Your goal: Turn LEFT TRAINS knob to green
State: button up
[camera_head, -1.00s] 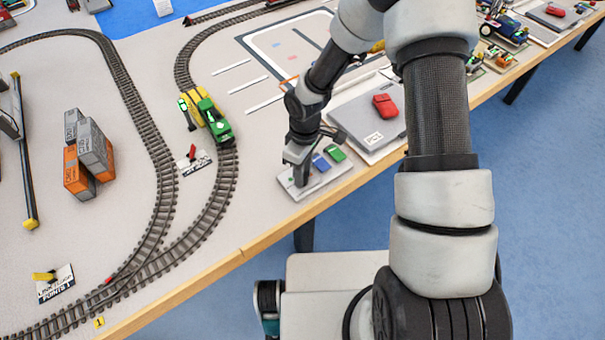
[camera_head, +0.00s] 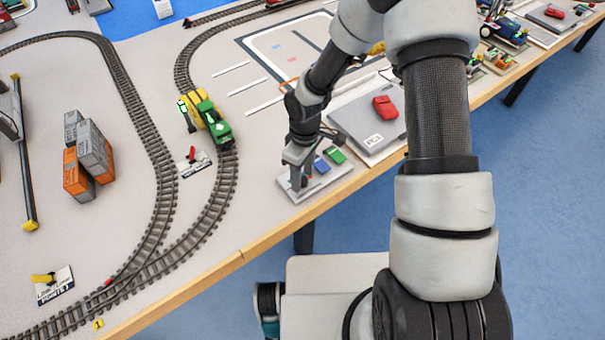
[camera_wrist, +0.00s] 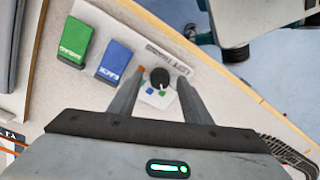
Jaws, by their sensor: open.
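The LEFT TRAINS knob (camera_wrist: 160,78) is black and round with a pale pointer line. It sits on a light panel (camera_wrist: 187,70) lettered LEFT TRAINS, with small orange, green and blue marks around the knob. In the wrist view my gripper (camera_wrist: 162,88) is open, with one finger on each side of the knob; I cannot tell whether they touch it. In the head view my gripper (camera_head: 298,182) points down over the left part of the panel (camera_head: 290,196) and hides the knob.
A green button (camera_wrist: 76,41) and a blue button (camera_wrist: 115,61) stand beside the knob. A grey board with a red block (camera_head: 385,107) lies behind. The table's wooden front edge (camera_head: 243,255) is close. A green and yellow train (camera_head: 212,124) stands on the track at left.

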aim_at(304, 176)
notch_tip(304, 176, up, 17)
jog(key=p, duration=0.1)
jog(key=shift+w+d+r+p, duration=0.15)
jog(key=shift+w+d+p, duration=0.1)
jog(key=shift+w+p, duration=0.15)
